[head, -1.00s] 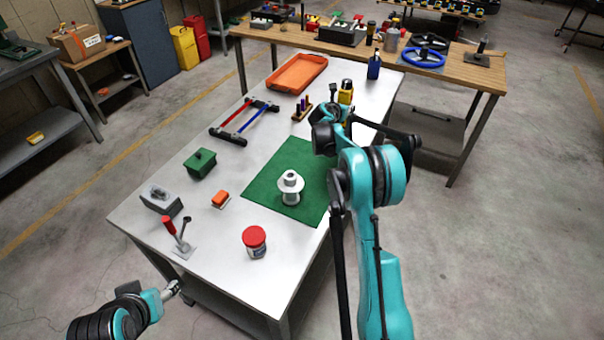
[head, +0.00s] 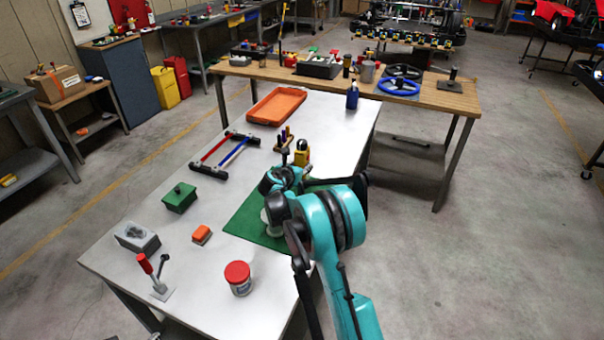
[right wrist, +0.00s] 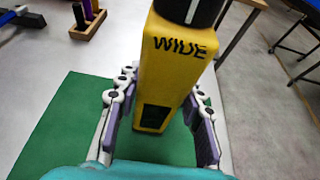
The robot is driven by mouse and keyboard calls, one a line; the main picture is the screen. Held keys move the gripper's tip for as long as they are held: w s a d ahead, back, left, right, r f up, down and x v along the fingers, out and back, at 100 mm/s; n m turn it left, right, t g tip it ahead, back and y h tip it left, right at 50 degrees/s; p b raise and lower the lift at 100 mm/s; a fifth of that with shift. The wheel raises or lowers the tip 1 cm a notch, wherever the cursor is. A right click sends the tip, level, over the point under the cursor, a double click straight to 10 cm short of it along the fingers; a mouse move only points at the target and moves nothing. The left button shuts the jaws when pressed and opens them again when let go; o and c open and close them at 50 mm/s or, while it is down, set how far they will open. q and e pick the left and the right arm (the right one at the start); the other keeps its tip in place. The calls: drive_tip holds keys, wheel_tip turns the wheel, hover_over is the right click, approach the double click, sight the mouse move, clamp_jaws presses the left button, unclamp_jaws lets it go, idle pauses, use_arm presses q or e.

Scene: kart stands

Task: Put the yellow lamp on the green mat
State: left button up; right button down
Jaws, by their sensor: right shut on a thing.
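The yellow lamp (head: 302,157) has a black top and the word "WIDE" on its body, which shows large in the right wrist view (right wrist: 165,70). My right gripper (right wrist: 158,95) is shut on it, one finger on each side. The lamp is upright, by the far edge of the green mat (head: 240,222). In the right wrist view the mat (right wrist: 60,125) shows below and around the lamp's lower end. I cannot tell whether its base touches anything. My right arm hides much of the mat in the head view. My left gripper is out of view.
A white spool (head: 269,220) stands on the mat, partly hidden by my arm. A blue bottle (head: 352,96), orange tray (head: 276,105), green box (head: 180,197) and red-lidded jar (head: 238,278) stand on the table.

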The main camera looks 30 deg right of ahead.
drive_tip(key=shift+f, duration=1.1)
drive_tip(key=shift+b, duration=0.3)
drive_tip(key=shift+f, duration=0.25)
drive_tip(key=c, duration=1)
unclamp_jaws()
drive_tip(key=shift+r, duration=0.1)
